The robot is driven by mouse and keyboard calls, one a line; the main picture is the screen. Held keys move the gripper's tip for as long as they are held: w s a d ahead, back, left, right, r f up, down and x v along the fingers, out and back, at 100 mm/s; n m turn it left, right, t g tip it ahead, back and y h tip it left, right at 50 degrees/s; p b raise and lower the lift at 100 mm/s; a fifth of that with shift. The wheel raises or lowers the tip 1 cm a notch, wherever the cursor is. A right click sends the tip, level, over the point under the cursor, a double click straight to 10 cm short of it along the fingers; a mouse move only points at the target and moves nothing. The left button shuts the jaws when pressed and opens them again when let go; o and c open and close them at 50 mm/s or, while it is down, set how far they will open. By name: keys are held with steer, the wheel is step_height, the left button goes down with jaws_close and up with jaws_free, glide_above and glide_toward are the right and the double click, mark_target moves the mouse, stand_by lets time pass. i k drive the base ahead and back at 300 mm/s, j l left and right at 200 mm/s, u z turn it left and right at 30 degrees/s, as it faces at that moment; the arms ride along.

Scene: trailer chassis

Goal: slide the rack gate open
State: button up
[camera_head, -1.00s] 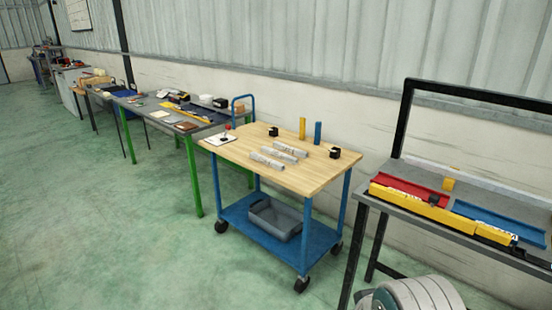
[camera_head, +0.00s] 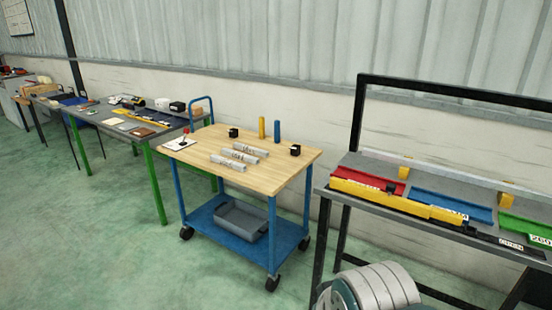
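The rack (camera_head: 350,165) stands at the right on a dark-framed table. It has a red channel (camera_head: 368,172), a blue channel (camera_head: 452,204) and, at the right edge, a green channel (camera_head: 525,228). A long yellow gate (camera_head: 380,198) lies along the front, across the red channel and most of the blue one. A small dark piece (camera_head: 391,187) shows at the top edge of the gate. A label reading "OPEN" sits on the front rail right of the gate, before the green channel. My gripper is not in view; a rounded pale part of my arm shows at bottom right.
A wooden-topped blue cart (camera_head: 290,172) with several grey bars and small black blocks stands left of the rack. A grey bin (camera_head: 242,221) sits on its lower shelf. A green-legged table (camera_head: 150,145) stands further left. The green floor in front is clear.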

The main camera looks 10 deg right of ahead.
mark_target(412, 208)
steer(key=i+l, duration=0.9)
steer(key=j+u, duration=0.05)
